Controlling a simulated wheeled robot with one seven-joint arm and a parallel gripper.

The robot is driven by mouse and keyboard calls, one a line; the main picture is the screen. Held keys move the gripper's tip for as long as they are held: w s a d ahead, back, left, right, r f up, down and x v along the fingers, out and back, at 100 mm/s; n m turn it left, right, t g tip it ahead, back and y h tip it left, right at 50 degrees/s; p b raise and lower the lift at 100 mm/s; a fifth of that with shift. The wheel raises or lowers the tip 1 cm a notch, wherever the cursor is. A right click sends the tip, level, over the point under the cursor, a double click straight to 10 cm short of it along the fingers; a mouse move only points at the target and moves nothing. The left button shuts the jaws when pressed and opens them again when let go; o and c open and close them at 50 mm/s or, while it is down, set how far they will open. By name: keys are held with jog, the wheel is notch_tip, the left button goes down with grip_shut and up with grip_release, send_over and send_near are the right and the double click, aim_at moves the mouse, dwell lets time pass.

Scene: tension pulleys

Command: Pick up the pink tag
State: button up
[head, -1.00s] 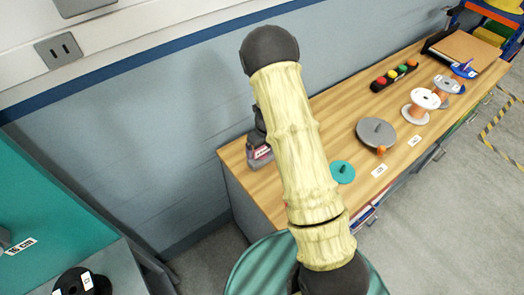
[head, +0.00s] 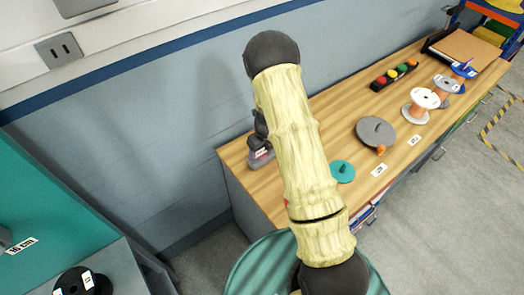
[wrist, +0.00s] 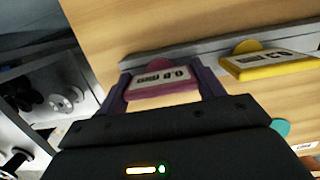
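In the wrist view, a pink tag (wrist: 164,84) with a pale numbered label lies between the two fingers of my gripper (wrist: 163,83). The fingers are spread, one beside each end of the tag. Any gap between fingers and tag is too small to judge.
A yellow tag (wrist: 270,66) is just right of my gripper, along a grey strip. The wooden bench (head: 330,105) carries a grey disc (head: 375,131), a teal disc (head: 341,171) and a white-and-orange spool (head: 424,98).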

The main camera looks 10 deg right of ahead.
notch_tip(320, 180, up, 10)
dwell(0.7)
dwell(0.4)
